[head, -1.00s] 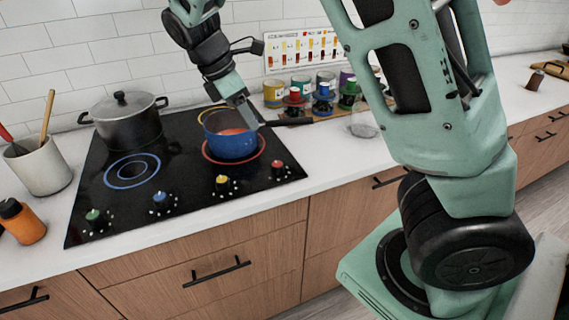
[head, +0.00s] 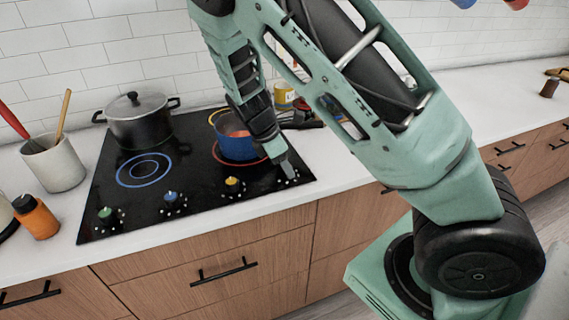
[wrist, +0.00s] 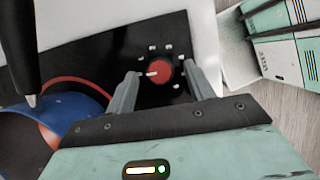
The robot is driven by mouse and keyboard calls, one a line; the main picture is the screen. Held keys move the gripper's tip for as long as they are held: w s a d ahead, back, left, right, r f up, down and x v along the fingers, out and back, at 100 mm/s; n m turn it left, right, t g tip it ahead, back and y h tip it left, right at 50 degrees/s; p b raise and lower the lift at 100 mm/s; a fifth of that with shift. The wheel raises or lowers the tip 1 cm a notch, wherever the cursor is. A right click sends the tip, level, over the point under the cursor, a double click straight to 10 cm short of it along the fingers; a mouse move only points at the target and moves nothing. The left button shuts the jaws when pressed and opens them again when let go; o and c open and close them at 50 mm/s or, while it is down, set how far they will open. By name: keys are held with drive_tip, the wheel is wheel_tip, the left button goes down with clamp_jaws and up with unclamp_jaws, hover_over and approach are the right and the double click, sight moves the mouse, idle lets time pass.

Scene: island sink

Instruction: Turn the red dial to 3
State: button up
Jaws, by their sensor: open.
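The red dial (wrist: 158,72) sits on the black cooktop near its right edge, with small white marks around it. Its white pointer line points left in the wrist view. My gripper (wrist: 160,85) is open, with one finger on each side of the dial in that view. Whether the fingers touch it cannot be told. In the head view my gripper (head: 288,172) is at the cooktop's right front corner and hides the red dial.
A blue pot (head: 236,146) with red contents stands on the red-ringed burner, close to my arm. A grey lidded pot (head: 140,122) is at the back left. Yellow (head: 232,186), blue (head: 171,197) and green (head: 106,214) dials line the cooktop's front.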

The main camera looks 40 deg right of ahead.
drive_tip(key=shift+d+f, duration=0.2)
drive_tip(key=shift+f, duration=0.25)
drive_tip(key=c, duration=1)
